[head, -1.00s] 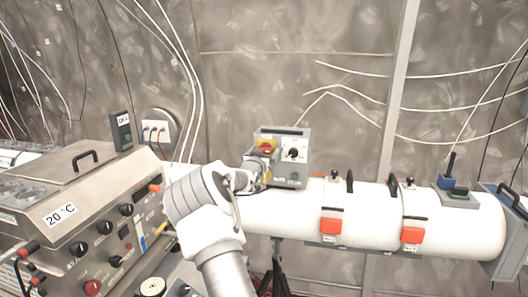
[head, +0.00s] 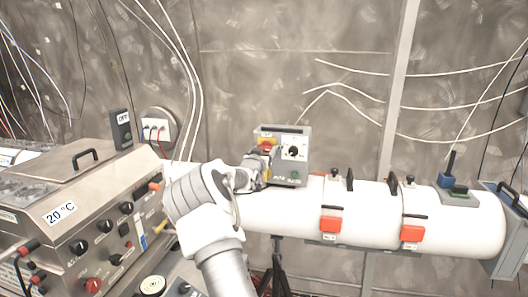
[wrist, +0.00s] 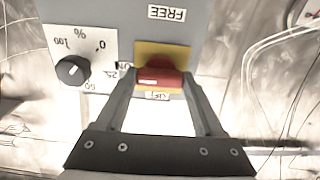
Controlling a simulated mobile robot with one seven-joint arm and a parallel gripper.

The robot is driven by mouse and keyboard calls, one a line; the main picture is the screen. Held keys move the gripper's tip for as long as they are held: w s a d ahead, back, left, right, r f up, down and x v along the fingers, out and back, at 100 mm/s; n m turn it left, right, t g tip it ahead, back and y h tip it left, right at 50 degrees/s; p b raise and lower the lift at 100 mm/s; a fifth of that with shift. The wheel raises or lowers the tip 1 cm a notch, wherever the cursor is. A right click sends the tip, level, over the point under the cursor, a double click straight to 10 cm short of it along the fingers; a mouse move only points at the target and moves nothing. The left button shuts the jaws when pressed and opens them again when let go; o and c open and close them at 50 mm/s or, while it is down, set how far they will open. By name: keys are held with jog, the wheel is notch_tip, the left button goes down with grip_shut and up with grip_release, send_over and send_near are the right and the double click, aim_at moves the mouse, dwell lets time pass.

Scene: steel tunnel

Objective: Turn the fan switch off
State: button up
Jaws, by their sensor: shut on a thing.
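The fan switch is a red knob (wrist: 160,77) on a yellow plate, on the front of a grey control box (head: 294,174). In the head view the red knob (head: 266,146) shows at the box's upper left, partly hidden by my gripper (head: 264,159). In the wrist view the two fingers of my gripper (wrist: 158,84) reach to either side of the red knob and are shut on it.
A black dial (wrist: 72,70) with a percent scale sits beside the switch on the same box. The box stands on a long white cylinder (head: 370,210) with orange latches. A steel machine (head: 90,215) with several knobs stands at the left.

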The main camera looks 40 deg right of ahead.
jog(key=n+b, duration=0.2)
jog(key=n, duration=0.2)
jog(key=shift+f, duration=0.15)
jog(key=n+b, duration=0.3)
jog(key=n, duration=0.2)
jog(key=n+b, duration=0.4)
jog(key=shift+n, duration=0.4)
jog(key=shift+n+b, duration=1.3)
jog(key=shift+n, duration=0.6)
jog(key=o, duration=1.4)
